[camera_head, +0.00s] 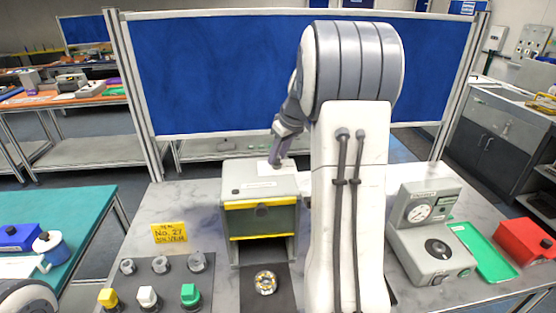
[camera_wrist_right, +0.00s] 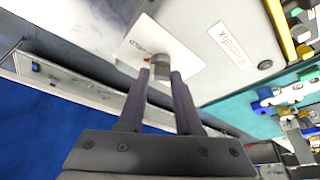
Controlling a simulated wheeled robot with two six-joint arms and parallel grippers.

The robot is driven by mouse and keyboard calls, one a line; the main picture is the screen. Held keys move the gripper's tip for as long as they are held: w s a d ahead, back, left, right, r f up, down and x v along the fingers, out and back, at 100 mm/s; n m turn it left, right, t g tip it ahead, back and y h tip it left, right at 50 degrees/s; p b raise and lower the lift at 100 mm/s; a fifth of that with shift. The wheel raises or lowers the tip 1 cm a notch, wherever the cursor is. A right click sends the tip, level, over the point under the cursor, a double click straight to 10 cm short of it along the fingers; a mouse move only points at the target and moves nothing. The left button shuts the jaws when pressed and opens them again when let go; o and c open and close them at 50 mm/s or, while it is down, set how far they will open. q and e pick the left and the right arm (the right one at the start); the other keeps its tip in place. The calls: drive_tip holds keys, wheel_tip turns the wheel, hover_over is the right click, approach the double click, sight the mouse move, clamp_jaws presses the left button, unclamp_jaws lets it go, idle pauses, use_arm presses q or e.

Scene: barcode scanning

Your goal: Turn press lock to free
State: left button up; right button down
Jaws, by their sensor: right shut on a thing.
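The press (camera_head: 262,189) is a grey box with yellow bars and a dark green front, standing in the middle of the table. My right gripper (camera_head: 278,161) points down at the top of the press, near its back edge. In the right wrist view, my right gripper (camera_wrist_right: 160,75) is shut on a small grey lock knob (camera_wrist_right: 160,61). The knob stands on a white plate (camera_wrist_right: 180,45) with small lettering and a red mark. My left gripper is out of view.
A round metallic part (camera_head: 265,282) lies on a dark mat before the press. A button panel (camera_head: 150,278) is at the front left. A gauge unit (camera_head: 430,232), a green tray (camera_head: 482,250) and a red box (camera_head: 524,240) stand to the right. My right arm hides the table's middle right.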

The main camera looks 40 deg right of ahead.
drive_tip(key=n+y, duration=0.1)
drive_tip(key=n, duration=0.1)
drive_tip(key=shift+d+n+b, duration=0.15)
drive_tip(key=shift+n+b, duration=0.25)
drive_tip(key=shift+n+g+y, duration=0.3)
drive_tip(key=shift+n, duration=0.6)
drive_tip(key=n+y, duration=0.1)
drive_tip(key=n, duration=0.1)
drive_tip(key=shift+w+d+r+n, duration=0.1)
drive_tip(key=shift+n, duration=0.2)
drive_tip(key=shift+n+g+y+p, duration=0.4)
drive_tip(key=shift+n+g+p, duration=0.25)
drive_tip(key=shift+n, duration=1.05)
drive_tip(key=shift+g, duration=0.25)
drive_tip(key=c, duration=0.6)
unclamp_jaws()
